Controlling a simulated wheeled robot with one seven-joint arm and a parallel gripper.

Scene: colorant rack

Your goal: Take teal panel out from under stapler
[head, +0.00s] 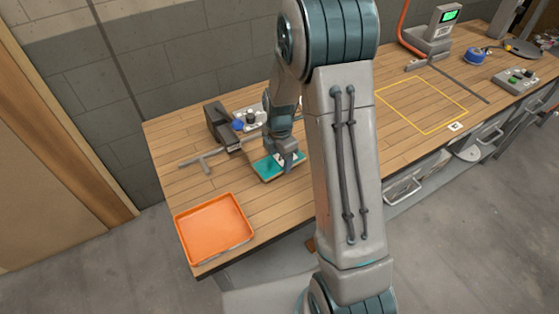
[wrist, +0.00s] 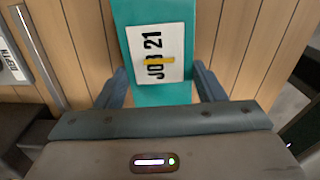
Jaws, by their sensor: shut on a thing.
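The teal panel (head: 267,169) is at my gripper (head: 288,161) over the wooden bench, behind the orange tray. In the wrist view the panel (wrist: 150,12) carries a white "JOB 21" label with a small yellow mark across it. My gripper (wrist: 160,88) is shut on the panel's near end, one finger along each side edge. The panel's far end runs out of the wrist view. Nothing rests on the part that shows there. I cannot tell whether the panel touches the bench. I cannot make out the stapler for sure.
An empty orange tray (head: 213,228) sits at the bench's front left corner. A dark block (head: 219,124) and a grey bar (head: 198,157) lie behind and left of the panel. A yellow-outlined area (head: 421,104) on the right is clear. A scale (head: 432,38) stands at the back right.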

